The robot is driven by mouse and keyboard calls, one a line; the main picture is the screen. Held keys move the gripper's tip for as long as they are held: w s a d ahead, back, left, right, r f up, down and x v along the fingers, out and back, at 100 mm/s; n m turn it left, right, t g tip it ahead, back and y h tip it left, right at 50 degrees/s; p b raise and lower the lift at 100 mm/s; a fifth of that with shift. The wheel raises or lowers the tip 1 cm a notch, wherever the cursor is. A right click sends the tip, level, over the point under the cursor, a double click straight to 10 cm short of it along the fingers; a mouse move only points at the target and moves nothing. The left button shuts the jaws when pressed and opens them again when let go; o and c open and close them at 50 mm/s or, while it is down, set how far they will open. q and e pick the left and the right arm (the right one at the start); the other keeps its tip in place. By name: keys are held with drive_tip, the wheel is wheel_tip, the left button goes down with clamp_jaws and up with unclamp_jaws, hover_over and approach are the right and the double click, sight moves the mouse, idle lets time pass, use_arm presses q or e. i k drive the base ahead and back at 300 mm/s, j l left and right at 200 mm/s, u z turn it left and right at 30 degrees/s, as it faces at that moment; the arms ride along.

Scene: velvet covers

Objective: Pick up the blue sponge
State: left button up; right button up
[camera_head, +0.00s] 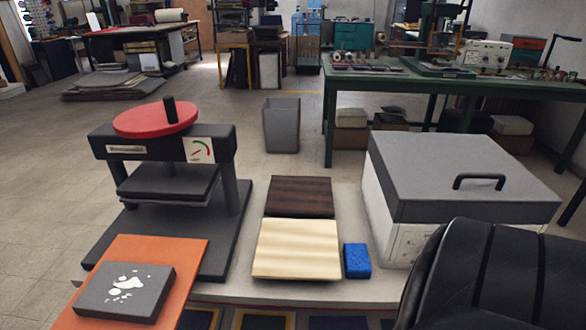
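The blue sponge (357,261) is a small blue block on the light grey table (240,279). It stands just right of a cream board (297,249) and left of a large white box with a grey lid (455,180). Its top and front show and nothing covers it. Neither my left gripper nor my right gripper is in view.
A dark brown board (300,197) lies behind the cream one. A press with a red wheel (156,117) stands at left. In front are an orange sheet (190,262) and a grey block (125,292). A black padded shape (500,280) fills the lower right.

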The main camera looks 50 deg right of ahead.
sight(357, 265)
drive_tip(key=z, duration=2.2)
